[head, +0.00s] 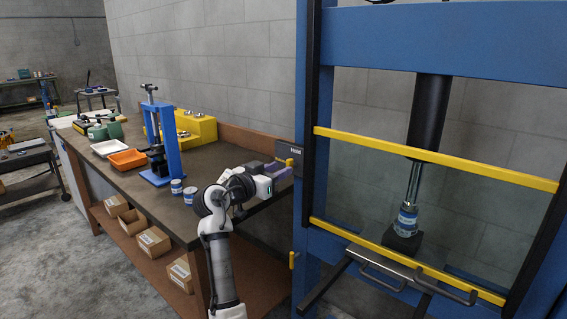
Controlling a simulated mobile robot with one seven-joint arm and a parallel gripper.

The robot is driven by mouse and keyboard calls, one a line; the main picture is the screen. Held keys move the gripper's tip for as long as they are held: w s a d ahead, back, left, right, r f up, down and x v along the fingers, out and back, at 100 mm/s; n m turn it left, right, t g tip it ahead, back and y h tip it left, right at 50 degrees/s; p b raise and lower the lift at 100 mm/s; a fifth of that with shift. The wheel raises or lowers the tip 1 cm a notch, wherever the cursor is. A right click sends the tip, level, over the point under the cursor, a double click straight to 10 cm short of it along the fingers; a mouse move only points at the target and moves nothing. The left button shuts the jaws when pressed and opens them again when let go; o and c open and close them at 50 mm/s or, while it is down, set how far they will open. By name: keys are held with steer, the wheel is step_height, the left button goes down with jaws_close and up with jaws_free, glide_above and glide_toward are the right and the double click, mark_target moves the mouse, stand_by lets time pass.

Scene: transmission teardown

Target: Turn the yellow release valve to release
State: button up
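The blue shop press (312,200) stands at the right. A small yellow part (292,155) shows on the grey unit at its left side, and a yellow knob (293,260) shows lower on the same side. I cannot tell for certain which one is the release valve. My arm reaches up from the bottom middle, and my gripper (281,171) is beside the upper yellow part, in front of the grey unit. Whether they touch is unclear. The fingertips are small and partly overlap the background, so their opening cannot be made out.
The long workbench (225,160) at the left holds a small blue press (168,150), blue cans (183,192), an orange tray (128,159) and a yellow stand (198,128). A yellow guard bar (430,155) crosses the big press. Open floor lies at the lower left.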

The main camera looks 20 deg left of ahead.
mark_target(291, 165)
steer(key=shift+x, duration=1.45)
steer(key=shift+c, duration=0.3)
jaws_close()
